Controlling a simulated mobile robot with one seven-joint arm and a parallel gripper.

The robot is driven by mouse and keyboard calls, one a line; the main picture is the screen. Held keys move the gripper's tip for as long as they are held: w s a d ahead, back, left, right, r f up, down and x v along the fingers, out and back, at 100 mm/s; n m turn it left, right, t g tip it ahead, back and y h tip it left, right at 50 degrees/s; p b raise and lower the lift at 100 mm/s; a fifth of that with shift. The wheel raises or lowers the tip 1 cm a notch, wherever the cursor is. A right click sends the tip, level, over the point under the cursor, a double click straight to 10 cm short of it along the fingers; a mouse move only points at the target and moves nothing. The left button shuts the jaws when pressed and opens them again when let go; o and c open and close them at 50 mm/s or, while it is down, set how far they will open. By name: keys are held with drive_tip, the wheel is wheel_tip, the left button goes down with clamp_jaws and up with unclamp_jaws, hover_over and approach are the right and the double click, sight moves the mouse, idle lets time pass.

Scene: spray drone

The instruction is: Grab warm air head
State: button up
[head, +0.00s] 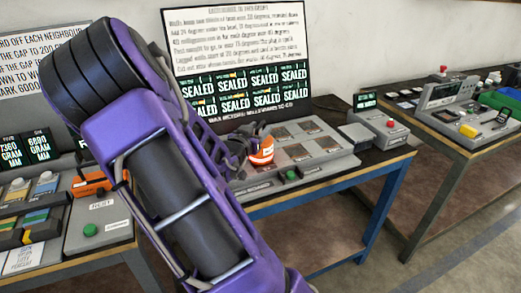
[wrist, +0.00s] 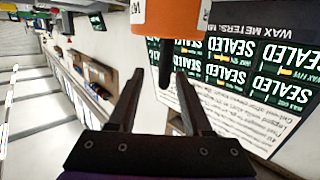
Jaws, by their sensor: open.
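An orange head with a dark nozzle and pale label patches, which I take for the warm air head (wrist: 180,18), fills the top middle of the wrist view. Its nozzle points down toward the space between my fingertips. My gripper (wrist: 158,78) is open, a finger on each side and nothing clearly held. In the head view the orange head (head: 262,152) is small, above the grey board on the blue-legged table. My gripper (head: 242,150) is right beside it, partly hidden by my purple arm. I cannot tell whether they touch.
A board of "SEALED" meters (head: 246,90) stands behind. An orange item (head: 90,184) lies near a "REST" label at left. Another bench (head: 440,110) stands further right, with floor between.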

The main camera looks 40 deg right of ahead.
sight(264, 122)
drive_tip(key=x, duration=0.5)
drive_tip(key=shift+w+r, duration=0.1)
drive_tip(key=shift+w, duration=0.1)
clamp_jaws()
idle(1.2)
